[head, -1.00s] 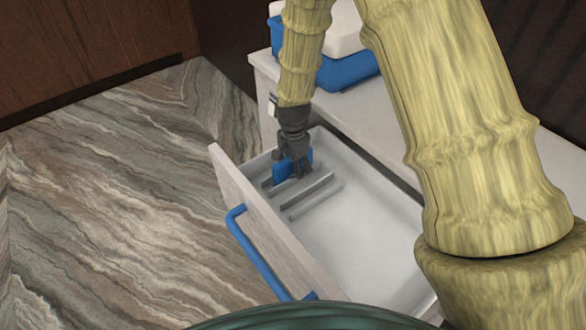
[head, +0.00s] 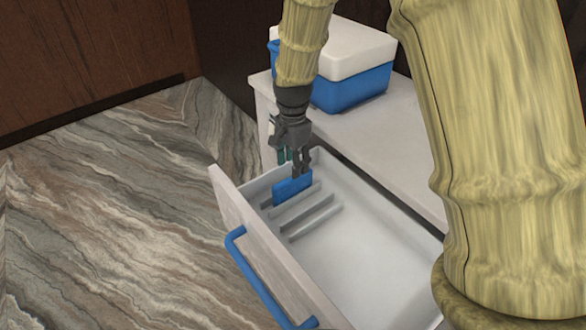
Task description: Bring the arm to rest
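My gripper (head: 293,158) hangs fingers down above the far end of the open drawer (head: 360,262). Its two fingers are apart with nothing seen between them. A flat blue piece (head: 292,190) stands upright in the slotted rack (head: 305,212) on the drawer floor, just below my fingertips. The gripper looks clear of it, though a small contact cannot be ruled out. My arm comes down from the top of the view.
The drawer's blue handle (head: 258,282) is on its front panel, over the marbled floor (head: 110,210). A blue box with a white lid (head: 352,88) stands on the white cabinet top (head: 385,140). A dark wooden wall (head: 90,50) is behind. The drawer's near part is empty.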

